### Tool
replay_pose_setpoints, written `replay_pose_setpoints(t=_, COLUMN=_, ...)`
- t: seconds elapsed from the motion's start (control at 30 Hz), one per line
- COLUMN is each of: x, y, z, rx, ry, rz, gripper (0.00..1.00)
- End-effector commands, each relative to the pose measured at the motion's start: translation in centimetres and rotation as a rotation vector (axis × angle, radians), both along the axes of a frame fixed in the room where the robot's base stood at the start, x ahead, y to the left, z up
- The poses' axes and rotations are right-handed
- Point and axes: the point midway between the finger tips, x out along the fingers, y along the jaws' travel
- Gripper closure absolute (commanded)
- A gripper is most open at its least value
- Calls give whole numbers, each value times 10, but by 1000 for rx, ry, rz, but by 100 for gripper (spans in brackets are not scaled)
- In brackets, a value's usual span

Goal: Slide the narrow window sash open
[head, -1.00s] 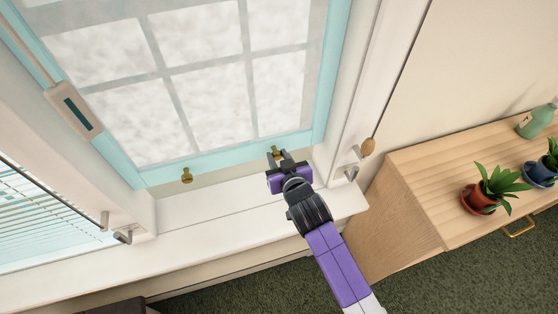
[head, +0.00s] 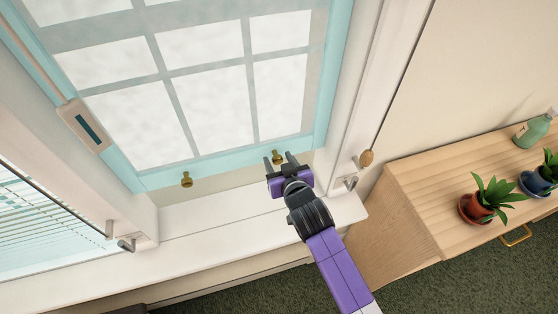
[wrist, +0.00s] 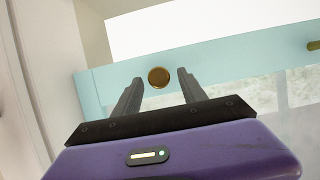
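The light-blue window sash (head: 225,162) has frosted panes in a grid and stands in a white frame. Two brass knobs sit along its bottom rail: a left one (head: 187,179) and a right one (head: 277,157). My gripper (head: 279,161) is at the right knob with its two fingers spread. In the wrist view the blue rail (wrist: 225,80) crosses the picture and the right knob (wrist: 159,77) shows between and a little beyond the fingertips (wrist: 158,78). A gap shows on each side of the knob. The gripper holds nothing.
The white sill (head: 215,217) runs below the sash. A second window with blinds (head: 45,225) is at left. A wooden cabinet (head: 410,210) at right carries a potted plant (head: 487,198), a blue pot (head: 540,180) and a green bottle (head: 533,130).

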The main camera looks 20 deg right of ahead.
Motion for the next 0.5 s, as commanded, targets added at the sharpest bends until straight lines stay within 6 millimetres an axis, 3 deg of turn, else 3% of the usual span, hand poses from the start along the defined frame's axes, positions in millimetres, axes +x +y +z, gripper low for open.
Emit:
replay_pose_setpoints(t=0.23, x=-7, y=0, z=0, rx=1, ry=3, rz=0, gripper=51)
replay_pose_setpoints(t=0.5, x=-43, y=1, z=15, rx=2, ry=1, rz=0, gripper=51)
